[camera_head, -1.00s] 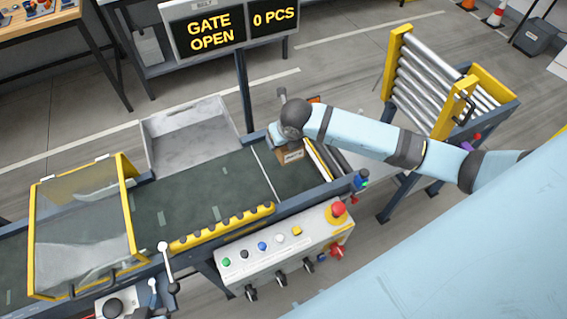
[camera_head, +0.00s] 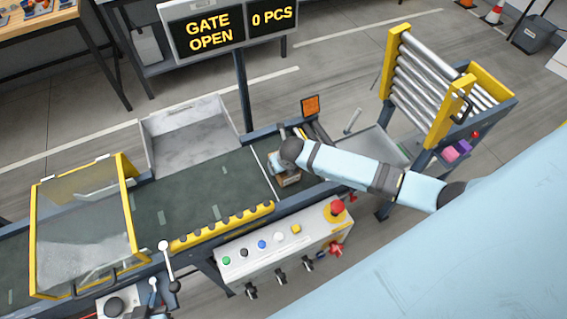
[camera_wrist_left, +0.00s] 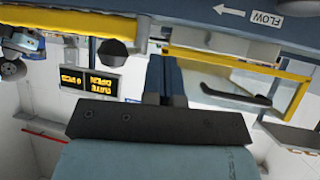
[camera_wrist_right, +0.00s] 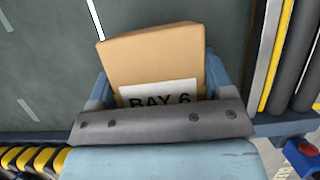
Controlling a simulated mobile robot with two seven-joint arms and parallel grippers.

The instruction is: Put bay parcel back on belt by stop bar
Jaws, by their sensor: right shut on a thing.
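The bay parcel, a tan box, shows in the right wrist view (camera_wrist_right: 155,58) with a white "BAY 6" label; it also shows in the head view (camera_head: 288,181). My right gripper (camera_wrist_right: 158,80) is shut on it, a blue-grey finger on each side. The parcel is over the right end of the dark green belt (camera_head: 205,186), right of a white line across it. I cannot tell whether it touches the belt. A yellow-and-white strip (camera_wrist_right: 270,50) crosses near the rollers; I cannot tell if it is the stop bar. My left gripper (camera_wrist_left: 165,76) is shut and empty.
A yellow-framed clear gate (camera_head: 128,215) stands over the belt's left part. A grey tray (camera_head: 160,150) sits behind the belt. A control box (camera_head: 280,245) with buttons is in front. The sign (camera_head: 207,33) reads "GATE OPEN", "0 PCS". A raised roller section (camera_head: 430,80) stands right.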

